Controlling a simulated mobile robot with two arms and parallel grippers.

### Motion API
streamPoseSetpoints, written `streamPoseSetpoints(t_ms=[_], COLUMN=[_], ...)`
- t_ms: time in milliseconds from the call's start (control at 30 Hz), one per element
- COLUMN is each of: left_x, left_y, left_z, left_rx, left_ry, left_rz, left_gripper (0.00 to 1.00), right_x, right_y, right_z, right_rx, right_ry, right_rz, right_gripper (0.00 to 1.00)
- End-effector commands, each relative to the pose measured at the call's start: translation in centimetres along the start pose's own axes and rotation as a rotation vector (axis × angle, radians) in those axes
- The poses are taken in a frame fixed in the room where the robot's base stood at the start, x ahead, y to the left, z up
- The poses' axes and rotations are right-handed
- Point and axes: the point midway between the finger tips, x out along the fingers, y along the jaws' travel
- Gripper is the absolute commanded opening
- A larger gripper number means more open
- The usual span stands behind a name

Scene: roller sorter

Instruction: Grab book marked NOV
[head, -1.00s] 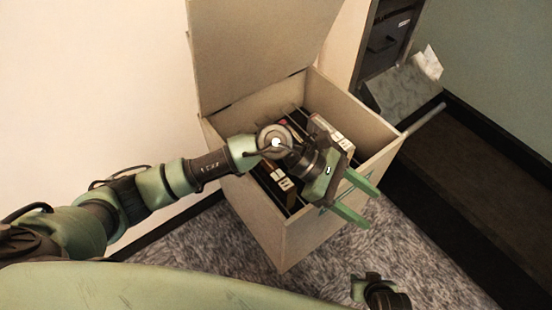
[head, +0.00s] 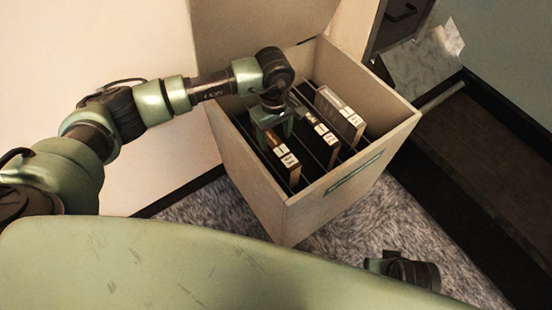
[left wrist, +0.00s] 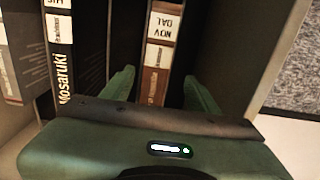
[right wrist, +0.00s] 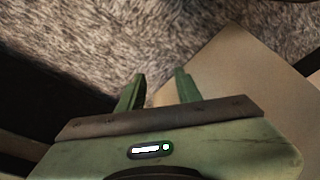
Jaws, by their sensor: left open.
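The book marked NOV (left wrist: 162,50) stands upright in the box, with a brown and white spine and a label reading NOV above lettering that seems to be CAL. In the head view it appears to be the nearest book (head: 287,166). My left gripper (left wrist: 163,90) is open, with one finger on each side of this book's spine; I cannot tell whether they touch it. In the head view the left gripper (head: 272,122) points down into the box. My right gripper (right wrist: 158,90) has its fingers apart and empty, over carpet and the box's pale side.
The tall wooden box (head: 312,200) has dividers inside and a raised lid (head: 255,35). A dark book marked Mosaruki (left wrist: 62,60) stands to the left of NOV. Another book (head: 340,115) stands farther back. The box wall is close on NOV's right in the left wrist view.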

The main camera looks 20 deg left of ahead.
Motion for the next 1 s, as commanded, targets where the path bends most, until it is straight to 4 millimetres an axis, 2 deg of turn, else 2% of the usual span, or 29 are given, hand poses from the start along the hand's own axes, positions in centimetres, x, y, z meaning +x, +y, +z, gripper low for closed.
streamPoseSetpoints(t_ms=[367, 633, 767, 967, 1000], left_x=[3.8, 7.7, 8.4, 8.4, 8.4], left_y=[0.0, 0.5, 0.5, 0.5, 0.5], left_z=[-0.5, -0.7, -0.7, -0.8, -0.8], left_rx=[0.001, 0.001, 0.002, 0.002, 0.002], left_ry=[0.012, 0.011, 0.012, 0.013, 0.012], left_rz=[-0.008, -0.007, -0.006, -0.005, -0.005], left_gripper=[0.60, 0.60, 0.60, 0.60, 0.54], right_x=[-2.5, -5.2, -5.9, -6.0, -6.0], right_y=[0.1, 0.2, 0.3, 0.3, 0.3], right_z=[-0.4, -0.7, -0.7, -0.7, -0.7], right_rx=[0.002, 0.004, 0.004, 0.004, 0.004], right_ry=[0.012, 0.028, 0.030, 0.029, 0.030], right_rz=[0.003, 0.006, 0.006, 0.006, 0.006], right_gripper=[0.34, 0.34, 0.34, 0.34, 0.34])
